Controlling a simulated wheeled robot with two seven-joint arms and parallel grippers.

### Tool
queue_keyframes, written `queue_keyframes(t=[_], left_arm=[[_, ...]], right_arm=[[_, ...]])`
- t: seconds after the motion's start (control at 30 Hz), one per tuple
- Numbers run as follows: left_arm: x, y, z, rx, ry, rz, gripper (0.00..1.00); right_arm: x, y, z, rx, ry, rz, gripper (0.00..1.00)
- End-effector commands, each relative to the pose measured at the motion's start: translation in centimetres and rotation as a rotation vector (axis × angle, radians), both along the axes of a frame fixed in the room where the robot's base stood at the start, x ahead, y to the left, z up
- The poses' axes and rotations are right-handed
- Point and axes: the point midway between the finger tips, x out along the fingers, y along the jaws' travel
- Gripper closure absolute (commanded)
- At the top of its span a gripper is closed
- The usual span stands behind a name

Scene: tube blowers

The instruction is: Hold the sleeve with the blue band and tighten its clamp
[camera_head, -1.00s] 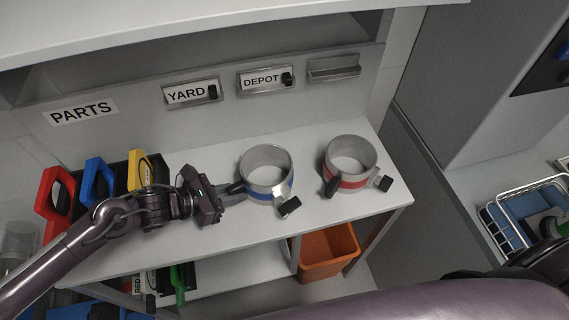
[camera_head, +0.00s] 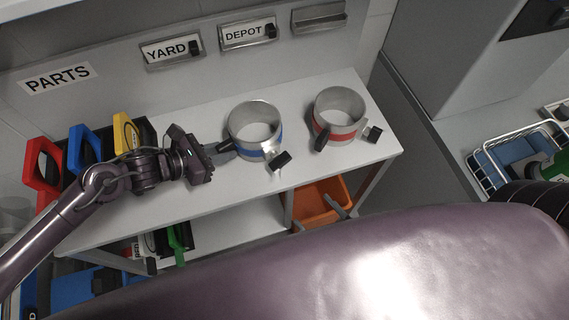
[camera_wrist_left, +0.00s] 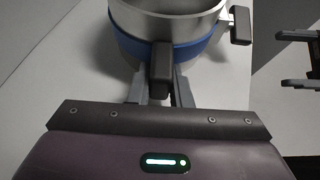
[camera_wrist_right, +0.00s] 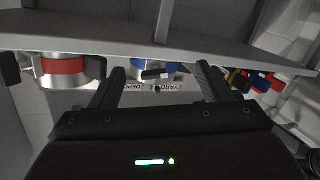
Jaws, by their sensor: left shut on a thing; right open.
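The sleeve with the blue band (camera_head: 254,135) stands upright on the bench, and its blue band also shows in the left wrist view (camera_wrist_left: 165,52). My left gripper (camera_head: 225,148) is shut on its black handle (camera_wrist_left: 160,70), with one finger on each side. The sleeve's clamp has a black knob (camera_head: 281,160) at its front right, also visible in the left wrist view (camera_wrist_left: 240,25). My right gripper (camera_wrist_right: 160,82) is open and empty, below the bench's front edge. Its fingers show in the head view (camera_head: 343,206), in front of the orange bin.
A sleeve with a red band (camera_head: 337,118) stands to the right on the bench (camera_head: 222,190). Red, blue and yellow tools (camera_head: 85,148) stand at the left. An orange bin (camera_head: 318,202) sits under the bench. My right arm covers the lower head view.

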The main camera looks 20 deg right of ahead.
Motion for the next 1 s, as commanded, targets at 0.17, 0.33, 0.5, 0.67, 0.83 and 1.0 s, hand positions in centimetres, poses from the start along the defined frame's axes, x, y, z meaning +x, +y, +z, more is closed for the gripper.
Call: queue_keyframes(t=[0.17, 0.33, 0.5, 0.67, 0.83, 1.0], left_arm=[[-0.2, 0.1, -0.4, 0.005, 0.007, -0.003, 1.0], [-0.2, 0.1, -0.4, 0.005, 0.007, -0.003, 1.0], [-0.2, 0.1, -0.3, 0.005, 0.007, -0.003, 1.0], [-0.3, 0.1, -0.3, 0.005, 0.007, -0.003, 1.0], [-0.3, 0.1, -0.4, 0.005, 0.008, -0.002, 1.0], [-0.2, 0.1, -0.4, 0.006, 0.008, -0.002, 1.0]], right_arm=[[0.2, 0.4, 4.7, 0.015, -0.106, 0.004, 0.29], [1.4, 0.8, 5.7, 0.02, -0.131, 0.003, 0.29], [4.3, 1.6, 5.7, 0.02, -0.132, 0.003, 0.29], [7.5, 2.7, 5.7, 0.021, -0.131, 0.003, 0.29], [10.1, 3.5, 5.6, 0.02, -0.128, 0.003, 0.29], [11.5, 3.9, 5.6, 0.019, -0.126, 0.004, 0.29]])
